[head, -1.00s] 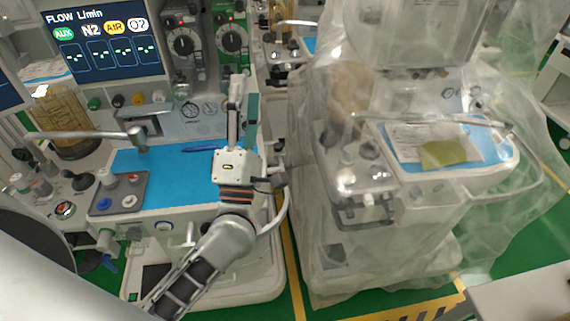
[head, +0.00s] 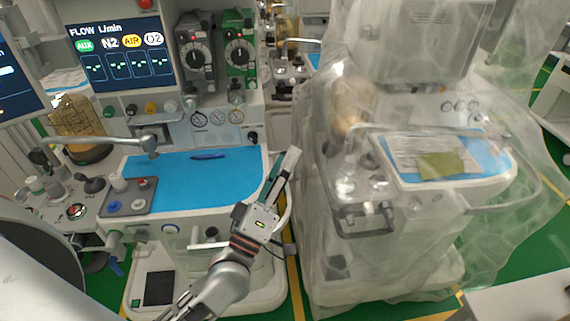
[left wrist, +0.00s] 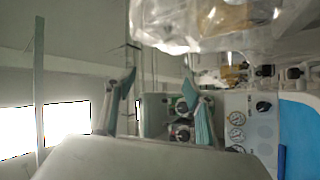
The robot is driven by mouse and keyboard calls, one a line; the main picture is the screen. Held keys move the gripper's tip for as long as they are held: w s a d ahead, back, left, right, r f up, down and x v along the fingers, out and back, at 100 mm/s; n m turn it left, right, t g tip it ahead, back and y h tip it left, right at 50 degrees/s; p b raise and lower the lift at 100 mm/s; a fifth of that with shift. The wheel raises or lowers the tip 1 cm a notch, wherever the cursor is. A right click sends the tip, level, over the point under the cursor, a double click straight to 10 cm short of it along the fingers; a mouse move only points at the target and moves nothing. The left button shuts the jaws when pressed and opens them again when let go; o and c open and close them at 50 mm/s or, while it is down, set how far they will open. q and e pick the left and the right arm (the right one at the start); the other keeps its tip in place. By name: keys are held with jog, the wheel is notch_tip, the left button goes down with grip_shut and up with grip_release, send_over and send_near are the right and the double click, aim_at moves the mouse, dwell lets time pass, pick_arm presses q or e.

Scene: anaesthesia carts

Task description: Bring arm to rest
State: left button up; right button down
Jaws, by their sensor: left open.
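My left arm comes in from the bottom of the head view. Its gripper (head: 282,172) points up and to the right, beside the right edge of the blue work surface (head: 185,180), near the gap between the two carts. The jaws are open with nothing held. In the left wrist view the two fingers (left wrist: 162,100) stand apart with free space between them. My right gripper is in neither view.
A second cart under clear plastic (head: 400,230) stands close on the right of the gripper.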

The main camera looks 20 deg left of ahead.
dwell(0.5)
pick_arm(q)
notch_tip(320, 180, down, 12)
jog(key=s+d+m+g+h, duration=0.2)
jog(key=m+g, duration=0.2)
jog(key=m, duration=0.2)
jog(key=s+a+f+m+g, duration=0.1)
jog(key=s+f+m+g, duration=0.1)
jog(key=f, duration=0.6)
jog(key=s+a+f+m+g+y, duration=0.1)
jog(key=s+a+f+m+g, duration=0.1)
jog(key=s+f, duration=0.5)
jog(key=s+a+f+m+g+y, duration=0.1)
jog(key=s+f+m+g, duration=0.3)
jog(key=f, duration=0.6)
jog(key=shift+s+a+f+m, duration=0.15)
jog(key=shift+s+a+m, duration=0.1)
jog(key=shift+s+m, duration=0.1)
dwell(1.4)
